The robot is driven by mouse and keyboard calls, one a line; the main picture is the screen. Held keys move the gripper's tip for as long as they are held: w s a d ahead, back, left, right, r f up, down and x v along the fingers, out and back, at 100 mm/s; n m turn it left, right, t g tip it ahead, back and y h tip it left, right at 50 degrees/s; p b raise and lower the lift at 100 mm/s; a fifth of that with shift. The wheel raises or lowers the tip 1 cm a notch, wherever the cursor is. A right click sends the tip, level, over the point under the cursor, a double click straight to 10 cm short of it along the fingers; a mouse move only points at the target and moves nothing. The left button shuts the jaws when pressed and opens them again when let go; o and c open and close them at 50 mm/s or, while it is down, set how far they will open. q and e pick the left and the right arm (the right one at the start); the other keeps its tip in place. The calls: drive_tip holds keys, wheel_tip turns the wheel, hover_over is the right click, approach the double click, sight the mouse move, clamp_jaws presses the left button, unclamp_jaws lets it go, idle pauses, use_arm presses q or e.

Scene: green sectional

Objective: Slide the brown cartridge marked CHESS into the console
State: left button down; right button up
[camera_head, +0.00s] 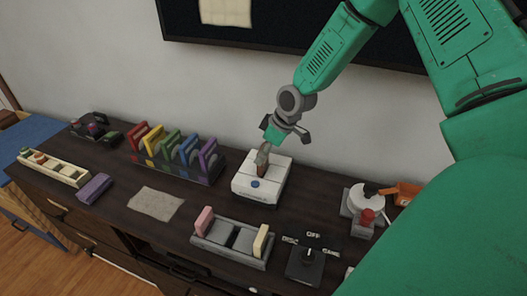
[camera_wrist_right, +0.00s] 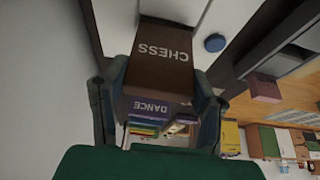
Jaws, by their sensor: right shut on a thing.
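The brown cartridge (camera_wrist_right: 150,78) marked CHESS sits between the two fingers of my right gripper (camera_head: 266,150), which is shut on it. In the head view the cartridge (camera_head: 262,164) is at the top of the white console (camera_head: 274,190), around its middle. In the wrist view its far end meets the white console top (camera_wrist_right: 118,25), beside the blue button (camera_wrist_right: 214,43). I cannot tell how deep it is in the slot, which is hidden. My left gripper is not in view.
A rack of coloured cartridges (camera_head: 170,150) stands left of the console, with a purple cartridge marked DANCE (camera_wrist_right: 150,108). A holder (camera_head: 232,240) with pink and cream pieces, a joystick box (camera_head: 305,265) and a white-and-red device (camera_head: 366,210) stand nearby. A beige cloth (camera_head: 155,204) lies flat.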

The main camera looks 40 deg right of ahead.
sight(266, 159)
drive_tip(key=shift+f+b, duration=1.2)
drive_tip(key=shift+f, duration=0.85)
drive_tip(key=o, duration=1.3)
drive_tip(key=shift+r, duration=0.1)
drive_tip(key=v, duration=1.1)
drive_tip(key=shift+s+d+r, duration=0.15)
drive_tip(key=shift+s+r, duration=0.05)
drive_tip(key=shift+r, duration=0.05)
